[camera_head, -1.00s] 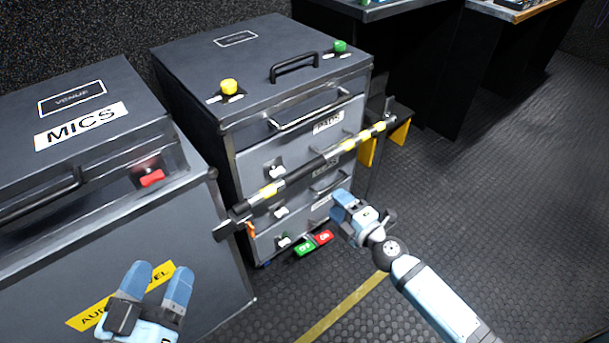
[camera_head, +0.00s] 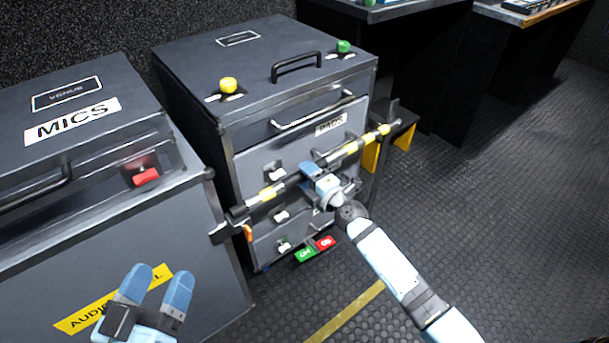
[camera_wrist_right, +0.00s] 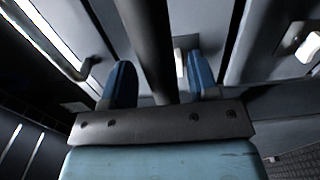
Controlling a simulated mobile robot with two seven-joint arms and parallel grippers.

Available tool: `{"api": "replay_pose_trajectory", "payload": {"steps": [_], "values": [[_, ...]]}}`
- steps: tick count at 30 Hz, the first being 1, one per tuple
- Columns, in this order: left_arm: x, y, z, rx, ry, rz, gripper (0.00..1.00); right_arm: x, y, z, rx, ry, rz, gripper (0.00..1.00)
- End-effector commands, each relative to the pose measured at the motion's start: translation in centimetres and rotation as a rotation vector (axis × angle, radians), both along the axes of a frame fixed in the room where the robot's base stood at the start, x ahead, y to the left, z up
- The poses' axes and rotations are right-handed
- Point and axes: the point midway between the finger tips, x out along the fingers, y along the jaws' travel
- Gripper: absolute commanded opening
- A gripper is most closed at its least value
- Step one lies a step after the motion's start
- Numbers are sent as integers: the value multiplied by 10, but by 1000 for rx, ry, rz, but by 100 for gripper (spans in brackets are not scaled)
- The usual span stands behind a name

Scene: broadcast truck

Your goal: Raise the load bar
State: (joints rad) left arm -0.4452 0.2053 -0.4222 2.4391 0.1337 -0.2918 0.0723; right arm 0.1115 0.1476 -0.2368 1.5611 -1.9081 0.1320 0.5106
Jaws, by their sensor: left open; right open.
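The load bar (camera_head: 285,185) is a black bar with yellow bands. It runs across the front of the grey drawer cabinet, sloping up to the right in the head view. My right gripper (camera_head: 316,171) is at the middle of the bar. In the right wrist view the bar (camera_wrist_right: 148,45) passes between the two blue fingers of my right gripper (camera_wrist_right: 160,85), with a gap on each side. My left gripper (camera_head: 158,285) is open and empty in front of the MICS case, away from the bar.
The drawer cabinet (camera_head: 190,70) has a yellow knob (camera_head: 228,85) and a green knob (camera_head: 344,46) on top. The MICS case (camera_head: 20,150) with a red latch (camera_head: 146,176) stands at left. Green and red tags (camera_head: 315,249) show below the bar. Floor at right is clear.

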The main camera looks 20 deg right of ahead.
Motion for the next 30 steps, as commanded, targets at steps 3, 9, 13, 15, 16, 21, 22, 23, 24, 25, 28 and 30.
{"api": "replay_pose_trajectory", "payload": {"steps": [3, 9, 13, 15, 16, 21, 22, 23, 24, 25, 28, 30], "values": [[0, 0, -4, 2, 10, -3, 68, 9, 4, -1, 0, 0, 0, 54], [0, -1, -5, 8, 19, -6, 68, 13, 5, 0, 0, 1, 0, 54], [0, -1, -4, 8, 17, -6, 68, 13, 5, 0, 0, 0, 0, 54], [1, -1, -4, 7, 14, -5, 68, 13, 5, 0, 0, 0, 0, 43], [1, 0, -3, 8, 13, -6, 68, 13, 5, 0, 0, 0, 0, 36], [1, 0, -2, 8, 8, -5, 68, 13, 5, 0, 0, 0, 0, 0], [2, 0, -2, 8, 8, -6, 68, 13, 5, 0, 0, 0, 0, 0], [2, 0, -2, 8, 8, -6, 68, 13, 5, 0, 0, 0, 0, 0], [2, 0, -2, 9, 7, -6, 68, 13, 5, 0, 0, 0, 0, 0], [2, 0, -2, 9, 7, -6, 68, 13, 5, 0, 0, 0, 0, 0], [2, 0, 2, 8, 1, -3, 68, 13, 5, 4, 5, 2, 0, 0], [2, 1, 8, 3, -12, 1, 68, 13, 5, 8, 12, 4, 0, 0]]}}
